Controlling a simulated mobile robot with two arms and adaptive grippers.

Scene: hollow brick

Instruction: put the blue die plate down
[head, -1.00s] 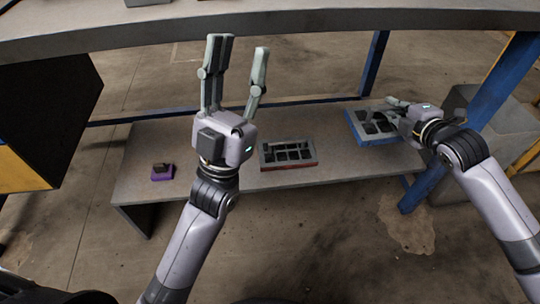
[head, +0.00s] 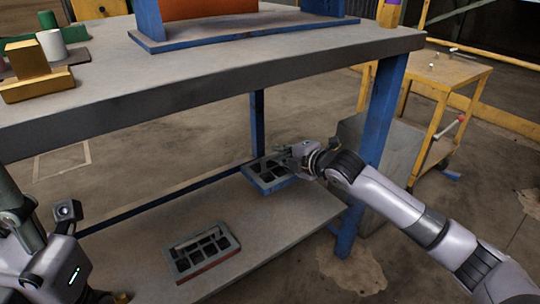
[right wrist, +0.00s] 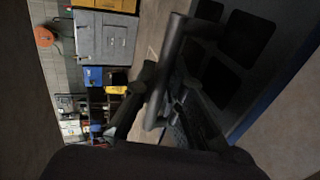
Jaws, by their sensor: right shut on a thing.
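The blue die plate (head: 262,181) is a grey plate with dark pockets and a blue rim, at the back right of the lower shelf (head: 290,215). My right gripper (head: 284,158) is shut on its grey handle bar. The right wrist view shows the bar (right wrist: 165,75) between my fingers, with the dark pockets (right wrist: 222,83) beside it. The plate looks level and at shelf height; I cannot tell whether it touches the shelf. My left gripper (head: 18,215) is at the lower left, away from the plate, its fingertips partly cut off.
A similar plate with a red rim (head: 207,262) lies nearer on the lower shelf. The upper tabletop (head: 240,85) overhangs this space, and a blue table leg (head: 376,140) stands right of the blue plate. A yellow cart (head: 450,75) stands farther right.

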